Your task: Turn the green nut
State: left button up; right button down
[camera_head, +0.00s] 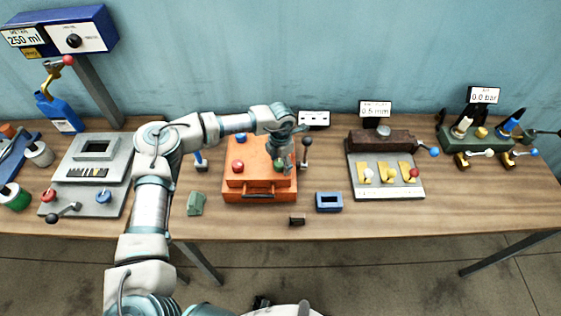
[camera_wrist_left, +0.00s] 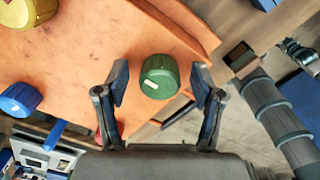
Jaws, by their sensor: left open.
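The green nut (camera_wrist_left: 160,77) is a short, ribbed cylinder with a small white mark on it. It stands on the orange box (camera_wrist_left: 85,50), near one edge of the box in the left wrist view. My left gripper (camera_wrist_left: 160,88) is open, with one finger on each side of the nut and a gap on both sides. In the head view my left gripper (camera_head: 284,154) is over the right part of the orange box (camera_head: 255,190) and largely hides the nut. My right gripper is not in view.
A blue knob (camera_wrist_left: 18,100) and a yellow knob (camera_wrist_left: 25,10) are also on the box; a red knob (camera_head: 238,165) shows in the head view. A black-knobbed lever (camera_head: 306,142) stands close right of my gripper. A blue block (camera_head: 329,202) lies to the right.

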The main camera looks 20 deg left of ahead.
pick_arm(q)
jog(key=shift+c, duration=0.3)
jog(key=shift+d, duration=0.1)
jog(key=c, duration=1.1)
jog(key=shift+a, duration=0.2)
